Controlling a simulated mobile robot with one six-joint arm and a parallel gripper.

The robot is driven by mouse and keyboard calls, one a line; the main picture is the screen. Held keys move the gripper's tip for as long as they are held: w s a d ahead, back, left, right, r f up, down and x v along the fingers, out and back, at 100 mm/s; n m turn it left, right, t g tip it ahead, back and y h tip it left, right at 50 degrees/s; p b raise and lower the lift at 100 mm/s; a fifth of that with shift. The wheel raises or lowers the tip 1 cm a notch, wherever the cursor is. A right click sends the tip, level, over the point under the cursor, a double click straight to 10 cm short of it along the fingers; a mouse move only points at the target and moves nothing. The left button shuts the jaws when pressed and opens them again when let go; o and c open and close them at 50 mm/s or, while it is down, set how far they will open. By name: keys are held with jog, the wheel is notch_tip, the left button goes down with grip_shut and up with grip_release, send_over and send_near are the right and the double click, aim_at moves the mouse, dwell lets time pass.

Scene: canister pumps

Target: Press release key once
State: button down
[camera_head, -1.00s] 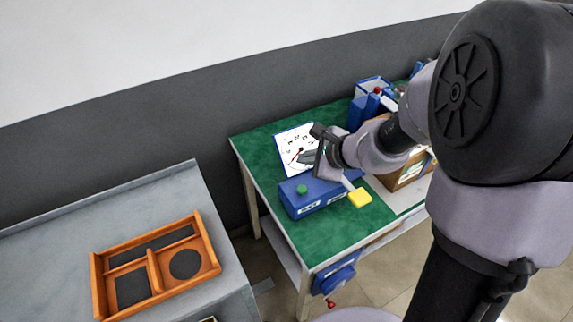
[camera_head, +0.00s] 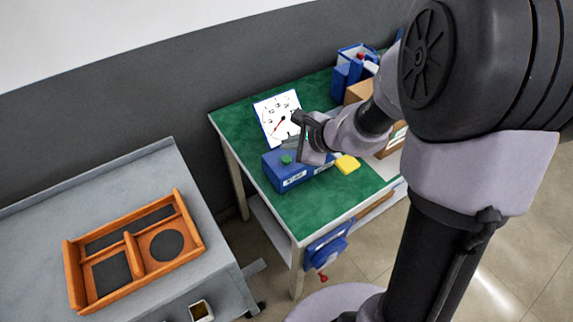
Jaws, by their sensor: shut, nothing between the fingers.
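A blue box (camera_head: 294,178) with white labels stands on the green-topped table. A green round button (camera_head: 286,159) sits on its top at the left, and a yellow paddle (camera_head: 347,164) sticks out at its right. I cannot read which part is marked as the release key. A white dial gauge (camera_head: 277,112) with a red needle stands behind the box. My gripper (camera_head: 290,143) is shut and empty, above the box and just behind the green button in the picture. It hides part of the box top and the gauge's lower right. Contact with the button cannot be made out.
Blue containers (camera_head: 346,76) and a cardboard box (camera_head: 359,91) stand farther back on the green table (camera_head: 318,210). A grey bench (camera_head: 100,203) at left holds an orange divided tray (camera_head: 133,243). A blue item with a red knob hangs at the green table's front.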

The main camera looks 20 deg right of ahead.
aim_at(289, 160)
jog(key=shift+f+b, duration=0.5)
jog(key=shift+f, duration=0.4)
dwell(1.3)
jog(key=shift+f+b, duration=0.45)
jog(key=shift+b, duration=0.15)
jog(key=shift+f+b, duration=0.55)
jog(key=shift+b, duration=0.1)
dwell(0.5)
jog(key=shift+r+p, duration=0.8)
jog(key=shift+r, duration=0.2)
notch_tip(289, 160, up, 5)
jog(key=p, duration=0.4)
jog(key=shift+r, duration=0.1)
